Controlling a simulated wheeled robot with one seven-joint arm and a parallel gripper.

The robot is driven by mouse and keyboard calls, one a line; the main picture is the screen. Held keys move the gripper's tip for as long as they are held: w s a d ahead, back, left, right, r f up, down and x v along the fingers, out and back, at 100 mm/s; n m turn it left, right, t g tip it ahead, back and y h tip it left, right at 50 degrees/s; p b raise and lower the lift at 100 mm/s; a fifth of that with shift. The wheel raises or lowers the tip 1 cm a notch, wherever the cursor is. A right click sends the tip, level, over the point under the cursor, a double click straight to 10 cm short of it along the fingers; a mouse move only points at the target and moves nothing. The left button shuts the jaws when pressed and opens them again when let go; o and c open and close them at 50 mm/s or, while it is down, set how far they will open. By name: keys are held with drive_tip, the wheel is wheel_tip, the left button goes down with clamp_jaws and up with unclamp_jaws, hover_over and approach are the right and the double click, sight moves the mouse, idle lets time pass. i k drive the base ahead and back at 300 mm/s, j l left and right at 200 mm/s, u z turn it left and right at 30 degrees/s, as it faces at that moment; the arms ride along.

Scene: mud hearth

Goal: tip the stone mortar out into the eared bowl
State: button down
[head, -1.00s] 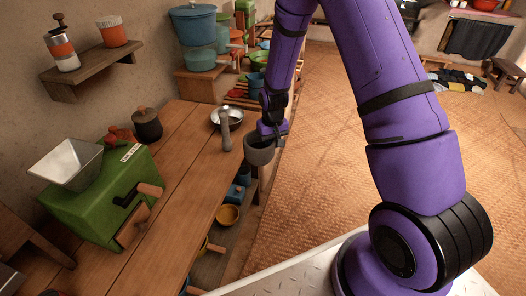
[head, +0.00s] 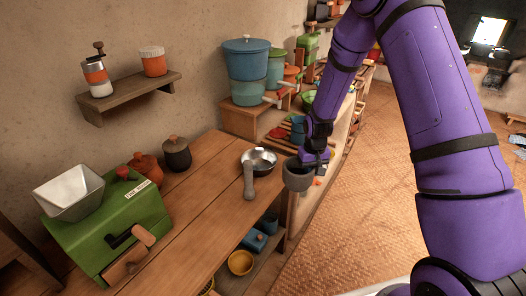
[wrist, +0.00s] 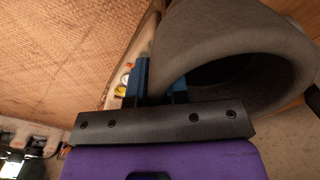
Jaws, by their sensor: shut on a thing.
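The stone mortar (head: 298,178) is a grey, thick-walled cup, held in the air just off the right edge of the wooden counter. It looks about upright in the head view. My gripper (head: 311,162) is shut on its rim wall. In the wrist view the blue fingers (wrist: 160,80) clasp the wall of the mortar (wrist: 225,35); its inside is dark, and I cannot see any contents. A shiny metal bowl (head: 263,157) stands on the counter, left of the mortar and apart from it; it seems to be the eared bowl, though its ears are unclear.
A grey pestle (head: 249,182) stands in front of the bowl. A green grinder (head: 105,225) and dark and red-brown jars (head: 177,153) are farther left on the counter (head: 205,210). Blue pots (head: 247,75) stand behind. Open woven floor (head: 350,235) lies to the right.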

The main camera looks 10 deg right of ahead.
sight(264, 160)
drive_tip(key=i+l+u, duration=0.15)
drive_tip(key=i, duration=0.3)
drive_tip(key=i+l+u, duration=0.15)
drive_tip(key=i, duration=0.25)
drive_tip(key=l, duration=0.1)
